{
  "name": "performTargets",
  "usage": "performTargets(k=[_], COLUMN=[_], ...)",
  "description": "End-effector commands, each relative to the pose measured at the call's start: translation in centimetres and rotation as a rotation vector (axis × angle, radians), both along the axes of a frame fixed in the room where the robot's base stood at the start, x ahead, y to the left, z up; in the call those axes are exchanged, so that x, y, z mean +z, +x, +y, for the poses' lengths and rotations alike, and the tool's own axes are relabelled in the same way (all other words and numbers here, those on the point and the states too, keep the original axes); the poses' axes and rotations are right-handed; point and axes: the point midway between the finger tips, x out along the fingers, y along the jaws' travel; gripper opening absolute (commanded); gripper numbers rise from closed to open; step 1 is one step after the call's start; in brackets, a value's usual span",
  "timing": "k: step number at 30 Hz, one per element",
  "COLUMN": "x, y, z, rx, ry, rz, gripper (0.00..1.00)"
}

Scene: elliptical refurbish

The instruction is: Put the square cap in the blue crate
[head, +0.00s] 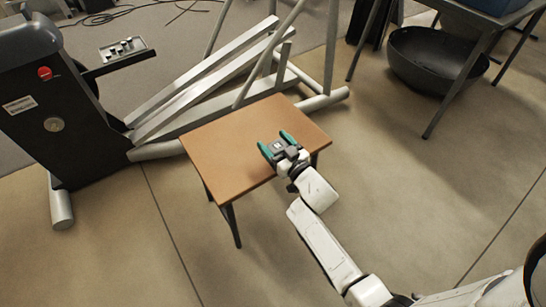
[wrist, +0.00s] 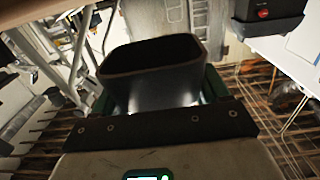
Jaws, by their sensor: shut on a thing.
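My gripper (head: 275,141) is over the small brown table (head: 225,150) in the head view, its two green fingers apart with a dark thing between them. In the wrist view, my gripper (wrist: 157,96) is shut on the square cap (wrist: 150,90), a dark grey hollow piece with rounded corners and its open side showing. The cap hides most of both fingers there. Whether it touches the tabletop cannot be told. A blue-grey container (head: 488,4), perhaps the blue crate, is cut off at the top right of the head view, on a dark-legged stand.
An elliptical trainer (head: 60,100) with silver rails (head: 205,85) stands left of and behind the small table. A large black bowl (head: 437,62) lies under the stand at the upper right. Open floor (head: 400,180) lies right of the small table.

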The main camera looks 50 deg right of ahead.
Motion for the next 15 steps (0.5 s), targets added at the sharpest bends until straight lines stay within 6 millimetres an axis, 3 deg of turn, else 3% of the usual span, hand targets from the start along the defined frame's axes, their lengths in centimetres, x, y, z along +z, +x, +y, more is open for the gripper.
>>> performTargets(k=[5,11,15], x=[-0.8,-3.6,-3.7], y=[0.2,0.3,0.4], z=[0.4,0.5,0.6], rx=[0.000,-0.001,0.001], ry=[0.001,0.001,0.000], rz=[-0.001,0.001,-0.001], gripper=[0.17,0.17,0.17])
